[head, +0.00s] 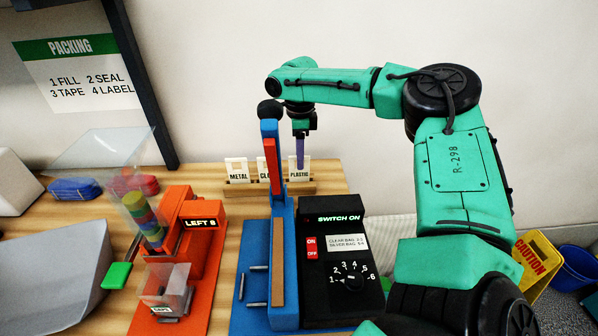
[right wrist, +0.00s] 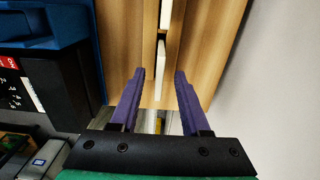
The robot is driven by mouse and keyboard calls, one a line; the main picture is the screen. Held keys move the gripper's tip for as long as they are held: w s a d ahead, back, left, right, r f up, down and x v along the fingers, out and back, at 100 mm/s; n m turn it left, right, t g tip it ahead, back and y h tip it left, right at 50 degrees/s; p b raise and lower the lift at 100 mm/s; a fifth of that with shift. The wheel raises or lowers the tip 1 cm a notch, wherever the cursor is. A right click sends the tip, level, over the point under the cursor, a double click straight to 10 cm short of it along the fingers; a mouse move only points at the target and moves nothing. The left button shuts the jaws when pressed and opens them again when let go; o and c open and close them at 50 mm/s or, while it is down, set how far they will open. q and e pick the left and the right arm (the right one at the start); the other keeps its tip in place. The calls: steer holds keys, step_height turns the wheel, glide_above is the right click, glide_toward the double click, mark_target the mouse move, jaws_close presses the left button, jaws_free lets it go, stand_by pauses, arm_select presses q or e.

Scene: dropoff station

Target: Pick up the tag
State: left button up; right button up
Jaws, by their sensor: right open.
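Three white tags stand upright in a row in a wooden holder (head: 270,188): METAL (head: 237,170), a middle one reading CL with the rest hidden (head: 263,172), and PLASTIC (head: 299,172). My right gripper (head: 300,166) points down at the PLASTIC tag, its purple fingers overlapping the tag's upper part in the head view. In the right wrist view the fingers (right wrist: 159,74) are apart, with a white tag seen edge-on (right wrist: 161,72) between them. Contact cannot be told. Another tag (right wrist: 166,14) lies beyond. My left gripper is out of view.
A blue sealer (head: 285,235) with a tall upright arm stands just in front of the holder. A black switch box (head: 330,280) is beside it. A yellow caution sign (head: 538,262) is at right.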

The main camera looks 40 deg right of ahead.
mark_target(299, 172)
step_height(299, 172, down, 4)
steer(key=shift+s+a+f+p, duration=0.1)
steer(key=shift+a+p, duration=0.05)
steer(key=shift+p, duration=0.55)
steer(key=shift+f, duration=0.4)
jaws_close()
steer(key=shift+r, duration=0.1)
